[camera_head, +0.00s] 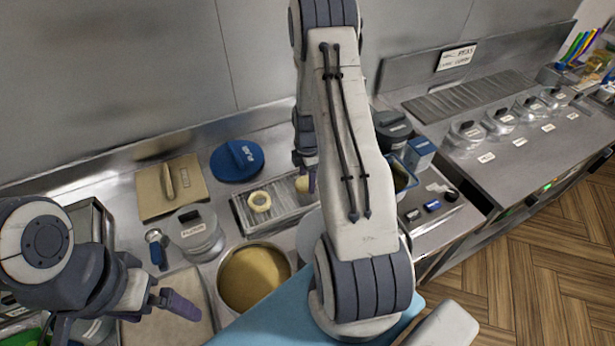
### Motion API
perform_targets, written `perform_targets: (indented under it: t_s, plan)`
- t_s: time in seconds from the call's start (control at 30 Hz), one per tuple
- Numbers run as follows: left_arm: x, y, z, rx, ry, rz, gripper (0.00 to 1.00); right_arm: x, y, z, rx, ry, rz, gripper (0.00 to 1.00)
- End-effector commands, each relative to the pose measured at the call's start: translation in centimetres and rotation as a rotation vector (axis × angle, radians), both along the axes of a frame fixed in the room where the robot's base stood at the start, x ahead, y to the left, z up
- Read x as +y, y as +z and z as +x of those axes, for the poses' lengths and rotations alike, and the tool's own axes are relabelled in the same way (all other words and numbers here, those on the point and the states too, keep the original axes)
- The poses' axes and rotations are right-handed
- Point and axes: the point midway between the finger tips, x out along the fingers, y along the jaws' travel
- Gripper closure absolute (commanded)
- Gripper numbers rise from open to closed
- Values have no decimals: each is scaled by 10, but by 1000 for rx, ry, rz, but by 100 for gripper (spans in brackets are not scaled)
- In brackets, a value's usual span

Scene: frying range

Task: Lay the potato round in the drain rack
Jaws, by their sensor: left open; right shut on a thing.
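The drain rack (284,213) is a ribbed metal tray left of my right forearm; the forearm hides its right part. A pale ring (260,209) lies on it. My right gripper (307,181) points down over the rack's right side and is shut on a pale yellow piece, seemingly the potato round (301,184). The arm partly hides this piece, and I cannot tell whether it touches the rack. My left gripper (172,301) is open, low at the left, over a beige board, away from the rack.
A pot of yellowish-brown contents (252,280) stands in front of the rack. A lidded metal container (195,233) stands left. Several lidded containers line the right counter.

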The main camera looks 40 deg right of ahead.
Motion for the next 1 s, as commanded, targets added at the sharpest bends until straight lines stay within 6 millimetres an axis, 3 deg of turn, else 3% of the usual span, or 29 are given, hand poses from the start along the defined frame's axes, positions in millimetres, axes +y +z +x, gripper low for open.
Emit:
perform_targets:
  t_s: [0.1,0.13,0.2,0.57,1.0]
  plan:
    - [0,1,0,0,0,0,0,0,1,0,0,0,0,62]
    - [0,1,0,0,0,0,0,0,1,0,0,0,0,27]
    - [0,1,0,0,0,0,0,0,1,0,0,-1,0,0]
    - [0,-3,0,0,0,0,0,-1,7,0,-1,-1,0,0]
    - [0,-25,0,0,4,0,0,-1,83,0,-4,0,-2,0]
